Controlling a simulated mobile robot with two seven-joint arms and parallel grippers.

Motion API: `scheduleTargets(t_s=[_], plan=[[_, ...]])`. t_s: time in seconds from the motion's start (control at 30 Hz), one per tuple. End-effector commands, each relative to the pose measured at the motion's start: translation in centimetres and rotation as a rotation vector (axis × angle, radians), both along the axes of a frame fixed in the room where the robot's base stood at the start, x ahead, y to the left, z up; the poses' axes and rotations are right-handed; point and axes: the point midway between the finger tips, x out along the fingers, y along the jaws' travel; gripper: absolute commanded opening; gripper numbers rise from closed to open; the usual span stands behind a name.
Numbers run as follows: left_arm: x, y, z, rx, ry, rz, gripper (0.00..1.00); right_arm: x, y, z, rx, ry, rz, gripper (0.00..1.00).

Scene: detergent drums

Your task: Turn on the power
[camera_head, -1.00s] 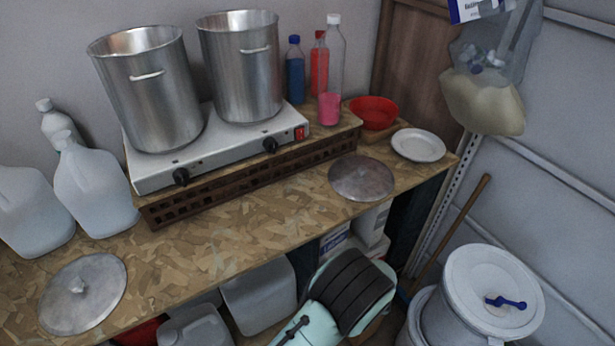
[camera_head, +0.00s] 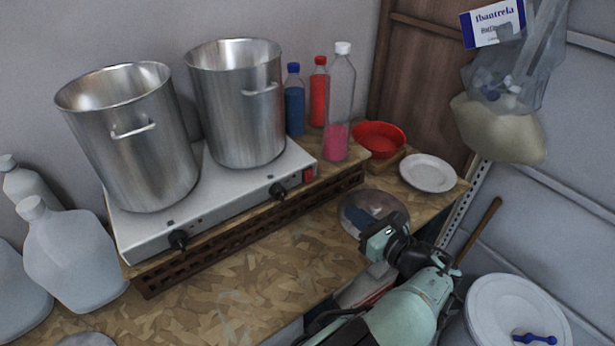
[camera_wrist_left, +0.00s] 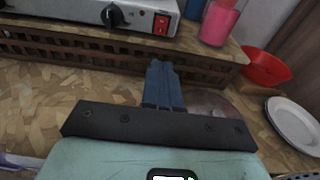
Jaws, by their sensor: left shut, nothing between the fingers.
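A white double hot plate (camera_head: 230,195) stands on a brown slatted rack on the bench. Its red power switch (camera_head: 308,174) is at the right end of the front face, beside a black knob (camera_head: 278,191). The switch also shows in the left wrist view (camera_wrist_left: 161,25). My left gripper (camera_head: 352,214) is over the bench, right of and below the switch and apart from it. Its blue fingers are closed together and empty, and in the left wrist view (camera_wrist_left: 158,68) they point toward the hot plate front, below the switch. My right gripper is not in view.
Two steel pots (camera_head: 137,140) (camera_head: 238,110) stand on the hot plate. Bottles (camera_head: 338,100), a red bowl (camera_head: 379,138) and a white plate (camera_head: 428,173) are to the right. A metal lid (camera_head: 392,207) lies behind my gripper. Bench front is clear.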

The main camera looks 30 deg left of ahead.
Motion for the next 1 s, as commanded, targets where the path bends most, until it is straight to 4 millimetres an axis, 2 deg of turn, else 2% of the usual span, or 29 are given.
scheduleTargets(t_s=[0.37, 0.53, 0.67, 1.0], plan=[[0.0, 0.0, 0.0, 0.0, -0.001, -0.001, 0.0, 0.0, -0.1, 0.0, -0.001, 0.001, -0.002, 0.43], [0.3, 0.8, -0.1, 0.002, -0.001, 0.002, 0.0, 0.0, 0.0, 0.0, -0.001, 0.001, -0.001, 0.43], [1.0, 2.6, -0.3, 0.002, 0.0, 0.004, 0.0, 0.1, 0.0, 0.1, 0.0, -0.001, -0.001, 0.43], [3.8, 9.2, -1.2, 0.002, 0.0, 0.004, 0.0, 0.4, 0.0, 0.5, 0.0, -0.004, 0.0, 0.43]])
